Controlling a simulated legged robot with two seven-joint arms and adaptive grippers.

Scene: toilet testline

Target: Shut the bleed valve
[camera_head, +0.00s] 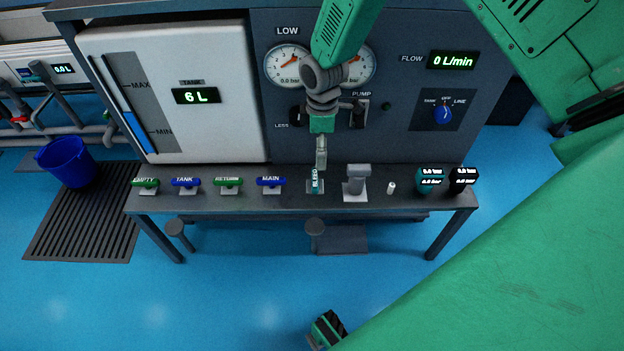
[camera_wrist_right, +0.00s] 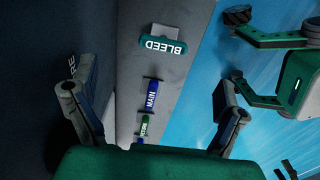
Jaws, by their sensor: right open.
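The bleed valve's teal handle, labelled BLEED (camera_head: 315,181), is on the bench ledge. It points front to back, crosswise to the other handles. In the right wrist view the BLEED handle (camera_wrist_right: 163,46) lies ahead, between the lines of my spread fingers. My right gripper (camera_head: 321,160) comes down from above, just behind and over the handle. In the right wrist view its fingers (camera_wrist_right: 150,110) are wide apart with nothing between them. My left gripper (camera_wrist_right: 240,48) shows at that view's right edge, its fingers apart and empty; one tip is partly hidden.
Left along the ledge are the MAIN (camera_head: 270,181), RETURN (camera_head: 229,182), TANK (camera_head: 186,182) and EMPTY (camera_head: 145,182) handles. The panel (camera_head: 400,120) rises behind.

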